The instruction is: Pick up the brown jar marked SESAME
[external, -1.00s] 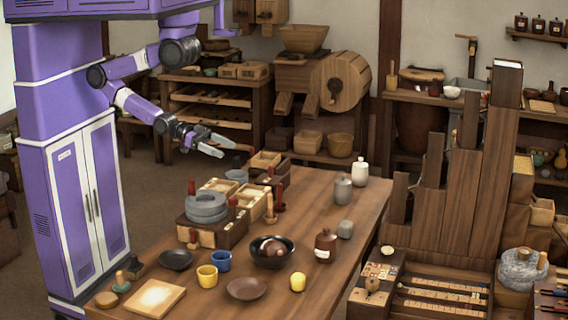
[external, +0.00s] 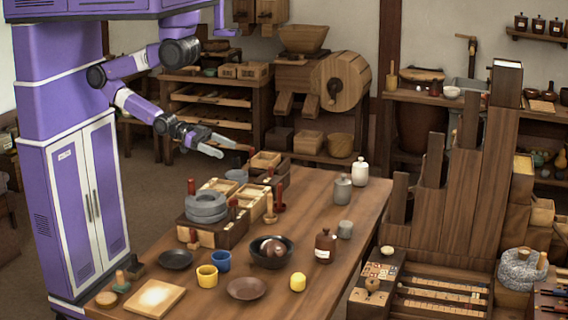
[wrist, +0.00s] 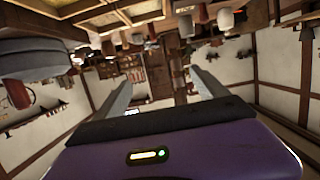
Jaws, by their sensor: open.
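A brown jar (external: 325,246) with a pale label stands upright on the wooden table, right of the black bowl. The lettering on its label is too small to read. My gripper (external: 227,147) is open and empty, held above the far left part of the table, well away from the brown jar. In the wrist view my gripper (wrist: 165,88) shows its two fingers spread apart with nothing between them. I cannot make out the brown jar in the wrist view.
A quern (external: 206,206) and wooden boxes stand at the left. The table's right side (external: 365,215) is largely clear.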

